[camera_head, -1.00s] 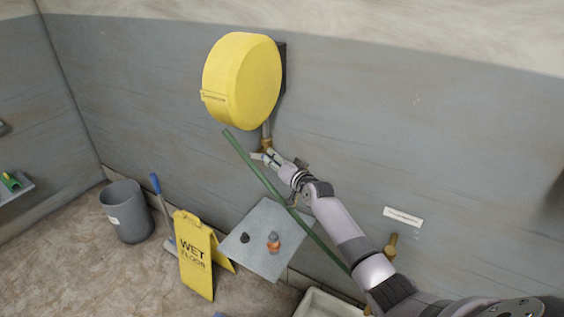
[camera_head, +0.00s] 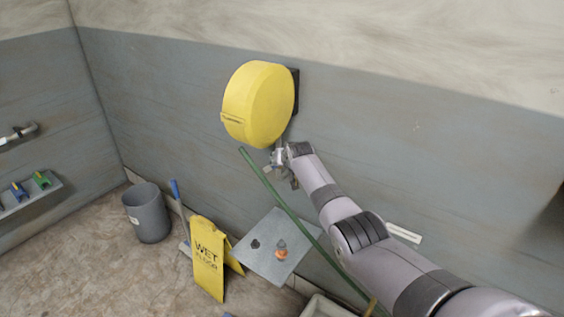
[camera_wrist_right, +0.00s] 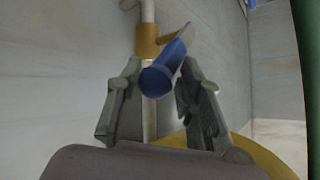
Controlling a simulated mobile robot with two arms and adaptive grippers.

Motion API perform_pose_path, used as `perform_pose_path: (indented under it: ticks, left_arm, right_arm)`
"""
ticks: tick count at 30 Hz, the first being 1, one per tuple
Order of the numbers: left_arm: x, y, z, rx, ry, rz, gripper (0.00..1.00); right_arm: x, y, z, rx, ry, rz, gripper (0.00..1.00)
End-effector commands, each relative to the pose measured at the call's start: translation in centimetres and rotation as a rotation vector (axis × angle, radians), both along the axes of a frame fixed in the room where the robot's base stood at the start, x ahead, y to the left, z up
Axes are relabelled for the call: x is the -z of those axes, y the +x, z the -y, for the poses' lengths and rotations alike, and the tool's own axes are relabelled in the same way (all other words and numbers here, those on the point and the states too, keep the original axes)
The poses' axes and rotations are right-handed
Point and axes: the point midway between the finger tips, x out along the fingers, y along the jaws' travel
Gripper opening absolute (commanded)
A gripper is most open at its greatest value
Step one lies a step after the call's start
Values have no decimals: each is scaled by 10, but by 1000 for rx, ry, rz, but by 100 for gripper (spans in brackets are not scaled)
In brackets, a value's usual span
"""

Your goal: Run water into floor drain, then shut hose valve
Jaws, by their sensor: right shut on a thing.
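A round yellow hose reel (camera_head: 258,103) hangs on the grey wall, with a pipe and valve below it. In the right wrist view a brass valve body (camera_wrist_right: 149,42) sits on a pale pipe, with a blue handle (camera_wrist_right: 160,78) between my fingers. My right gripper (camera_head: 277,163) is at this valve under the reel, shut on the blue handle; its fingers also show in the right wrist view (camera_wrist_right: 158,85). A green hose (camera_head: 275,190) slants from below the reel down to the right, partly behind my arm. No water is visible. My left gripper is out of view.
A pale basin (camera_head: 322,307) is cut off at the bottom edge. A yellow wet-floor sign (camera_head: 208,265), a blue-handled tool (camera_head: 176,192) and a grey bin (camera_head: 150,213) stand left. A wall shelf (camera_head: 48,194) holds coloured items.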

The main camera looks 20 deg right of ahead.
Motion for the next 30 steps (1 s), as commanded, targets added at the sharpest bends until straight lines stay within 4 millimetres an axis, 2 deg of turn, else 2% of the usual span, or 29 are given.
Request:
perform_pose_path:
  ticks: [1, 13, 14, 19, 30]
  left_arm:
    - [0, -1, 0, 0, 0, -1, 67]
    - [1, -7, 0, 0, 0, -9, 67]
    - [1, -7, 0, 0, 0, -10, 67]
    - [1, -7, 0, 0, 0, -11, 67]
    - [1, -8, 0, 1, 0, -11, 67]
  right_arm:
    - [5, -3, 6, 5, -12, -19, 0]
    - [7, -4, 7, 5, -18, -27, 0]
    - [7, -4, 7, 5, -18, -27, 36]
    - [5, -3, 6, 5, -15, -23, 47]
    - [2, -1, 2, 1, -11, -15, 47]
